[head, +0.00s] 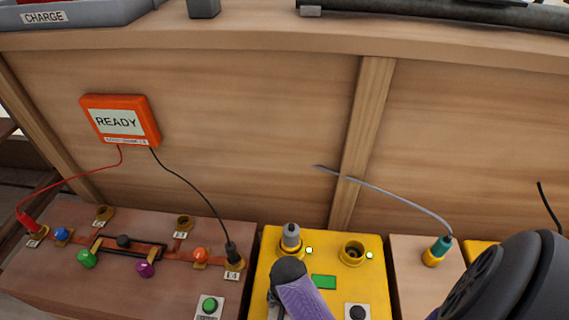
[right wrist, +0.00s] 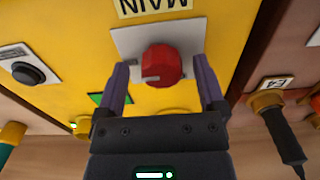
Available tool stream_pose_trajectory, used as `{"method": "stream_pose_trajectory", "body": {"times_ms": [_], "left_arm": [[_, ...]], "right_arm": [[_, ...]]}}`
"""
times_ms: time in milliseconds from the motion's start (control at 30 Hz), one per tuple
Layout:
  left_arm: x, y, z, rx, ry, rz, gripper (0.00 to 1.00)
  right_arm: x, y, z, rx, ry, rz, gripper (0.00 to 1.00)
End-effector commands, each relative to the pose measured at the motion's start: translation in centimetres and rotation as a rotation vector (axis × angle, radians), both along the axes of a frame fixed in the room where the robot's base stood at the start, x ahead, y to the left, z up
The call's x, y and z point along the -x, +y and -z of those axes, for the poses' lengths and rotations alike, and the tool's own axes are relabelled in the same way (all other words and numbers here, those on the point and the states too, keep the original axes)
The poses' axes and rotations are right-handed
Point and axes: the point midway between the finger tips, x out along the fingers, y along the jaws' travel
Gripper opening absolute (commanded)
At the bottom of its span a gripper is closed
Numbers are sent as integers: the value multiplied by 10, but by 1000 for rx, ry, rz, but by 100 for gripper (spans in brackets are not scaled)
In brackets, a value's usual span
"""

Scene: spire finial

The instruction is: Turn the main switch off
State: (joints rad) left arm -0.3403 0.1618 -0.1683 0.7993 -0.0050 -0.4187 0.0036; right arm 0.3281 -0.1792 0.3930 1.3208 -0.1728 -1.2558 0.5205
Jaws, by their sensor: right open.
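The main switch is a red round knob (right wrist: 164,67) on a grey plate, under a label reading MAIN that appears upside down in the right wrist view. My right gripper (right wrist: 163,85) is open, with one finger on each side of the red knob; I cannot tell whether they touch it. In the head view my right arm reaches over the yellow panel (head: 375,290), and the knob and the fingertips are hidden there. The red knob has a notch on its lower left side. My left gripper is not in view.
The yellow panel holds a grey-topped plug (head: 291,238), an empty socket (head: 352,253), a green window (head: 324,282) and a black button (head: 357,312). To the left, an orange READY meter (head: 120,121) has red and black leads running to a brown board (head: 130,290). A wooden wall stands behind.

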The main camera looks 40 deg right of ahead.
Motion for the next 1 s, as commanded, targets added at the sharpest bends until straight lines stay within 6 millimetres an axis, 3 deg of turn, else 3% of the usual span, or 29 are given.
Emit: {"method": "stream_pose_trajectory", "body": {"times_ms": [300, 700, 933, 1000], "left_arm": [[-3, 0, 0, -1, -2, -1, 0], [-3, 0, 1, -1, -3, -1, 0], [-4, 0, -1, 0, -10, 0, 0], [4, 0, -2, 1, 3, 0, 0]], "right_arm": [[0, 0, 1, 0, -1, -1, 87], [0, 0, 1, 0, -1, -1, 2], [0, 0, 0, 1, -2, -15, 0], [-1, 0, 0, 2, -3, -33, 0]]}}
